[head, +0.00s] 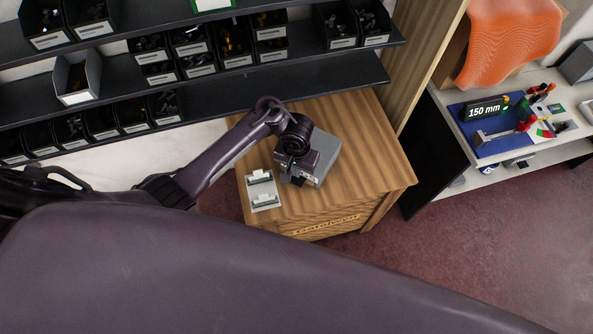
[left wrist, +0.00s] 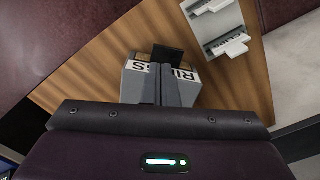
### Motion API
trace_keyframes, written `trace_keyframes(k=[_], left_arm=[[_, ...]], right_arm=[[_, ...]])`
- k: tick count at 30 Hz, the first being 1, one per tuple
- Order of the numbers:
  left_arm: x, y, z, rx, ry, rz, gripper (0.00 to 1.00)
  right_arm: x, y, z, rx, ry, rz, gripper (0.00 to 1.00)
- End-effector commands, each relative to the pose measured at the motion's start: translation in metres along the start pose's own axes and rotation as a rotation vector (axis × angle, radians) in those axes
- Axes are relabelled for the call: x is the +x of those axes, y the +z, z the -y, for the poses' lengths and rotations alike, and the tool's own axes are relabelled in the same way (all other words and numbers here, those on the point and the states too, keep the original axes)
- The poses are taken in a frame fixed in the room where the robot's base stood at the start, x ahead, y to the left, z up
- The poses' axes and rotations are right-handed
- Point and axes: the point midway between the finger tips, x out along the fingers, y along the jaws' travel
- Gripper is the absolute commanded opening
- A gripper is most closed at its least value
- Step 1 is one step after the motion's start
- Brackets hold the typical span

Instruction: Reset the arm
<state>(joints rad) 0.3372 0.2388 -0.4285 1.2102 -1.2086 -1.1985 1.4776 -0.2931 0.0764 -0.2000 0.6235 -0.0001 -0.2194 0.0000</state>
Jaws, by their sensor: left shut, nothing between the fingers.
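My left arm comes in from the left in the head view, and its gripper (head: 299,179) is over a wooden cabinet top (head: 358,135). A grey box (head: 327,157) stands beside and partly behind the gripper. In the left wrist view the shut fingers (left wrist: 160,84) are in front of the grey box (left wrist: 184,92), whose white label with black letters is partly hidden by them. Nothing shows between the fingers. I cannot tell whether they touch the box. My right gripper is not in view.
A light plate with two white pieces (head: 262,190) lies left of the gripper and also shows in the left wrist view (left wrist: 222,30). Dark shelves (head: 300,75) with several bins are behind. A workbench (head: 495,165) with tools is at the right. Reddish floor lies in front.

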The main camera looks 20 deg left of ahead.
Motion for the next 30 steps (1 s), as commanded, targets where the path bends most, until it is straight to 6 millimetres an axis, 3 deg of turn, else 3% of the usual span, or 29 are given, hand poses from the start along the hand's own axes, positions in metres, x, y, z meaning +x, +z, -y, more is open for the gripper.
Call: trace_keyframes(k=[5,17,22,26,30], left_arm=[[-0.001,0.0,0.0,0.0,0.0,0.0,0.0],[-0.001,0.0,0.0,0.0,0.0,-0.001,0.0],[-0.006,0.004,-0.012,0.033,0.015,-0.048,0.0],[-0.025,0.014,-0.029,0.088,0.031,-0.143,0.0],[-0.064,0.035,-0.027,0.117,0.024,-0.238,0.0]], right_arm=[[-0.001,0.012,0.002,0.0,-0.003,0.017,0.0],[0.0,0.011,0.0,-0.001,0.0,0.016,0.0],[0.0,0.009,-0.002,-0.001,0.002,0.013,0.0],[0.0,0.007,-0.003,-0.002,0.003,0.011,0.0],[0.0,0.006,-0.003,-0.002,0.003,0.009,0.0]])
